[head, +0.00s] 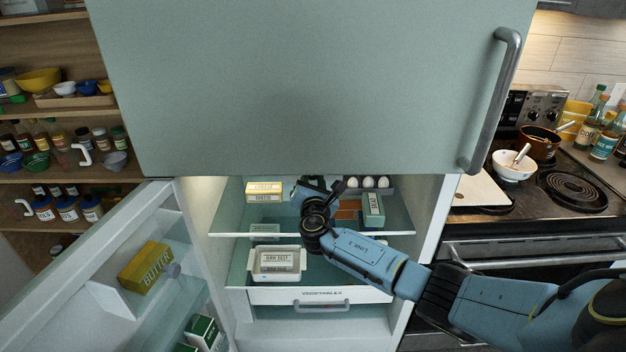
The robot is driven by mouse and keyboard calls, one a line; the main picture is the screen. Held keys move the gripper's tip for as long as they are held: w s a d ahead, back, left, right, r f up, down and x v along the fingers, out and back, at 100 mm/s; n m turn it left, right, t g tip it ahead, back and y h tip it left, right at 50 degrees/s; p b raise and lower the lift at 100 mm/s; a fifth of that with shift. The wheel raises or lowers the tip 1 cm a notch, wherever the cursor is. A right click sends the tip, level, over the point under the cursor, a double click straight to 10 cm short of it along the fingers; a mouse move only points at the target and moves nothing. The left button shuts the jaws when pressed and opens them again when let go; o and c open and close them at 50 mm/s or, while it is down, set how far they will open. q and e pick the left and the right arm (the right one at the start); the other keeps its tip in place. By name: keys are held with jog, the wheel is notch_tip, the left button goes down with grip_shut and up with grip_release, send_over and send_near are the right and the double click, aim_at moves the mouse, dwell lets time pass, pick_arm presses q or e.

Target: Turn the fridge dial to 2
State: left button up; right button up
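The fridge's lower compartment is open below a closed pale green upper door (320,85). My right arm comes in from the right, and its gripper (322,187) is inside the compartment, just under the upper door's lower edge. Its fingers are small, dark and partly overlapped by the wrist, so I cannot tell whether they are open or shut. I cannot make out the fridge dial or its numbers; the compartment's top is hidden behind the upper door. My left gripper is not in view.
A cheese box (264,191), eggs (368,182) and a teal carton (373,209) are on the upper glass shelf. A white tray (277,262) stands below, above the vegetables drawer (322,297). The open fridge door (75,290) holds butter (146,266). The stove (573,190) stands right.

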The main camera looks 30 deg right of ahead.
jog(key=o, duration=1)
jog(key=shift+c, duration=0.2)
jog(key=v, duration=1.3)
jog(key=shift+s, duration=0.15)
